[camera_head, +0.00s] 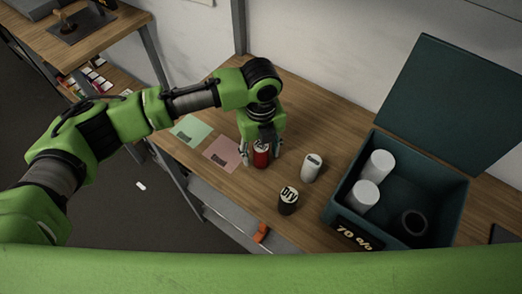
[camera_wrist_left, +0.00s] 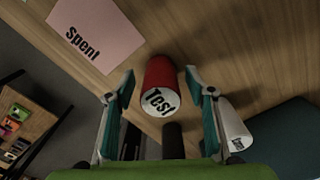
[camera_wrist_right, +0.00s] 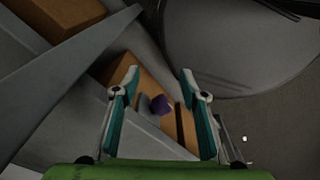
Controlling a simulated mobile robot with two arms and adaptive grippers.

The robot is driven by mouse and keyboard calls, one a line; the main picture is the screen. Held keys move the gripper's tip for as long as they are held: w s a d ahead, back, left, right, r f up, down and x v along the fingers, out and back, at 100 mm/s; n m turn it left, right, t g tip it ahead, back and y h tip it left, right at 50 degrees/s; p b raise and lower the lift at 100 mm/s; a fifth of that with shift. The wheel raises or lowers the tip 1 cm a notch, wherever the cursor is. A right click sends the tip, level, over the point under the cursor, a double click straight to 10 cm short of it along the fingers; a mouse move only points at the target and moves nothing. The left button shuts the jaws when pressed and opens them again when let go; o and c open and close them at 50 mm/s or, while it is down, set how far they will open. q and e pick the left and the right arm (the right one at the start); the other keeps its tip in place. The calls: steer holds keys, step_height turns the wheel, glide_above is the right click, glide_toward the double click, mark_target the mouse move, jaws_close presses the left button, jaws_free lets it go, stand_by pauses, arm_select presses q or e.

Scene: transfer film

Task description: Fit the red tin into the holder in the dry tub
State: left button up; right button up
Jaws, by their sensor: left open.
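The red tin (camera_head: 261,158) stands on the wooden table. In the left wrist view its white end reads "Test" (camera_wrist_left: 160,101). My left gripper (camera_head: 262,153) is open above it, with one finger on each side of the tin; gaps show in the left wrist view (camera_wrist_left: 160,88). A dark teal tub (camera_head: 338,207), marked "70 %", stands open at the right. Inside it are two white cylinders (camera_head: 379,164) and a dark ring-shaped holder (camera_head: 414,222). No tub marked dry is seen. My right gripper (camera_wrist_right: 159,85) is open and empty, outside the head view.
A white tin (camera_head: 311,168) and a black tin with a "DRY" top (camera_head: 288,200) stand between the red tin and the tub. A pink "Spent" sheet (camera_head: 222,153) and a green sheet (camera_head: 191,130) lie left. The tub's lid (camera_head: 455,105) stands raised behind.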

arm_select(q)
steer(key=shift+r, duration=0.1)
steer(key=c, duration=1.3)
